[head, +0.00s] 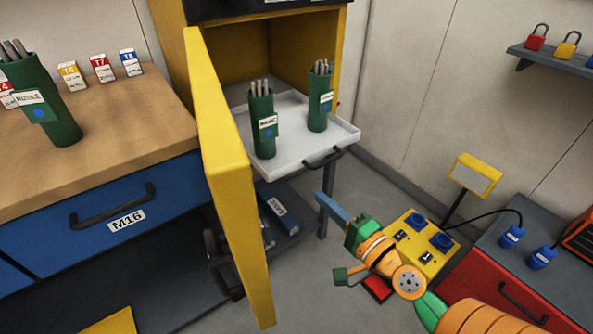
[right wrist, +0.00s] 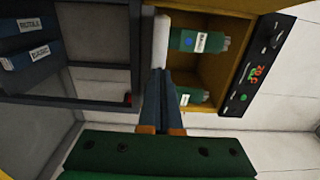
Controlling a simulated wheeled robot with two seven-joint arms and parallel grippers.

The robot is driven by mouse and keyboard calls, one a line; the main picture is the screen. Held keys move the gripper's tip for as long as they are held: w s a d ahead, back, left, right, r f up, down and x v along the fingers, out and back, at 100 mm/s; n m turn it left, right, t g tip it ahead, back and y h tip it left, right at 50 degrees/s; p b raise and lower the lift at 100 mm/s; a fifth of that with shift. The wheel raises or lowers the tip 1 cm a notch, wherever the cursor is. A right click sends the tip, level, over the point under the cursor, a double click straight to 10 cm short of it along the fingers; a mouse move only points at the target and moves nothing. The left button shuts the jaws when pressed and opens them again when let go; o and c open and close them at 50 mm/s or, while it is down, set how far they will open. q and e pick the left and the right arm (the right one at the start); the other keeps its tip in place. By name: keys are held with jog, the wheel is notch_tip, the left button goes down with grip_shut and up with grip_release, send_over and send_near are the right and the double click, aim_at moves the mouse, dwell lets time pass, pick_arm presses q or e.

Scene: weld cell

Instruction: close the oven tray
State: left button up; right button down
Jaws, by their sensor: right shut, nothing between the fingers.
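The white oven tray (head: 290,148) is pulled out of the yellow oven (head: 265,50) in the head view. It has a dark handle (head: 324,157) on its front edge and carries two green rod canisters, one at the left (head: 262,125) and one at the right (head: 320,98). The yellow oven door (head: 222,165) stands open on the left. My right gripper (head: 325,203) is shut and empty, below and in front of the handle, apart from it. In the right wrist view its fingers (right wrist: 163,85) point towards the tray's edge (right wrist: 160,42). My left gripper is out of view.
A workbench (head: 120,130) with a green canister (head: 45,105) and small boxes stands at the left. A yellow socket box (head: 425,245) and a red cabinet (head: 500,285) are at the right. A dark shelf under the oven holds blue packs (head: 275,215). Floor shows before the tray.

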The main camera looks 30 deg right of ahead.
aim_at(291, 168)
pick_arm(q)
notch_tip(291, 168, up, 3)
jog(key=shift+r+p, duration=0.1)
jog(key=shift+p, duration=0.95)
pick_arm(e)
jog(key=w, duration=0.9)
jog(key=shift+w+a, duration=0.35)
jog(key=shift+w, duration=0.1)
